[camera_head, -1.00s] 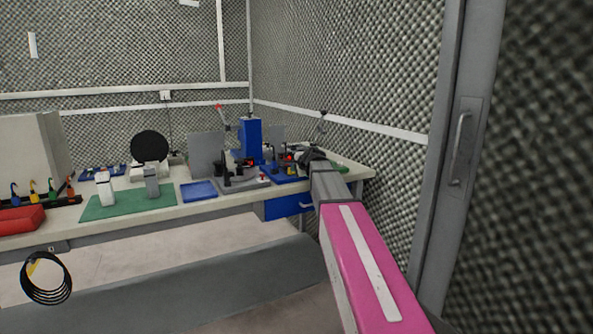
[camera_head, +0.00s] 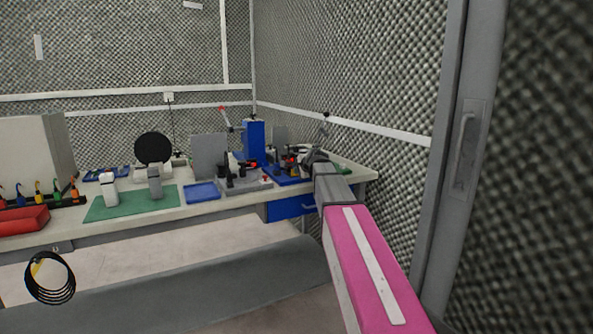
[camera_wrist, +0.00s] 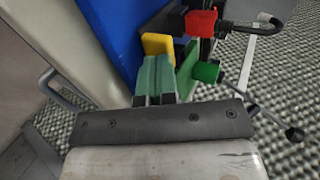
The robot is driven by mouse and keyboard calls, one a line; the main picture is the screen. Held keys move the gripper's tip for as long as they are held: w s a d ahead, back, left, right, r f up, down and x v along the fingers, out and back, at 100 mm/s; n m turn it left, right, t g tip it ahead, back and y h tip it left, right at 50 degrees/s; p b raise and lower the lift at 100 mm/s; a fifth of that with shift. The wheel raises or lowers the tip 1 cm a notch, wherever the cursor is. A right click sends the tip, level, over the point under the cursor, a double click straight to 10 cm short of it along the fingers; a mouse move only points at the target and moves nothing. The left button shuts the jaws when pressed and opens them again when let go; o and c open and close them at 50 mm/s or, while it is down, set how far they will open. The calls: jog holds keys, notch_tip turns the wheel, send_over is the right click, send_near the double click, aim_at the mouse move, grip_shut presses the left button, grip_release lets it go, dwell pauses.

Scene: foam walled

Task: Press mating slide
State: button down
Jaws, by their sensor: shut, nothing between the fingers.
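In the wrist view two teal fingers of my gripper (camera_wrist: 155,72) lie side by side, shut with nothing between them. A yellow block (camera_wrist: 157,43) sits right at their tips; I cannot tell whether they touch it. Beside the fingers, on the right, is a green part with a round green knob (camera_wrist: 206,72). A red block (camera_wrist: 201,22) with a black cable is above it. I cannot tell for sure which part is the mating slide. In the head view my gripper is at the fixtures on the blue tray (camera_head: 289,180), too small and covered to make out.
The bench (camera_head: 225,208) stands against the textured foam wall. A blue lever press (camera_head: 253,142) stands behind the fixtures. A grey fixture (camera_head: 245,187), an empty blue tray (camera_head: 202,192) and a green mat (camera_head: 130,205) lie to the left. The wall is close on the right.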

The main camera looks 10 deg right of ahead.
jog(key=v, duration=1)
jog(key=shift+s, duration=0.45)
jog(key=shift+d, duration=0.1)
jog(key=s+a+f+n+g+h, duration=0.1)
jog(key=s+f+n+g, duration=0.4)
jog(key=f, duration=0.7)
jog(key=s+a+f+n+g+h, duration=0.1)
jog(key=s+a+f+n, duration=0.1)
jog(key=s+f, duration=0.75)
jog(key=s+f+n+g+h, duration=0.1)
jog(key=s+f+n+g, duration=0.1)
jog(key=s+f, duration=0.5)
jog(key=s+f+n+g, duration=0.3)
jog(key=s+f+n, duration=0.2)
jog(key=f, duration=0.6)
jog(key=shift+s+f+h, duration=0.3)
jog(key=shift+s+h, duration=0.1)
jog(key=shift+s, duration=0.6)
jog(key=shift+w+d, duration=0.1)
jog(key=shift+d, duration=0.05)
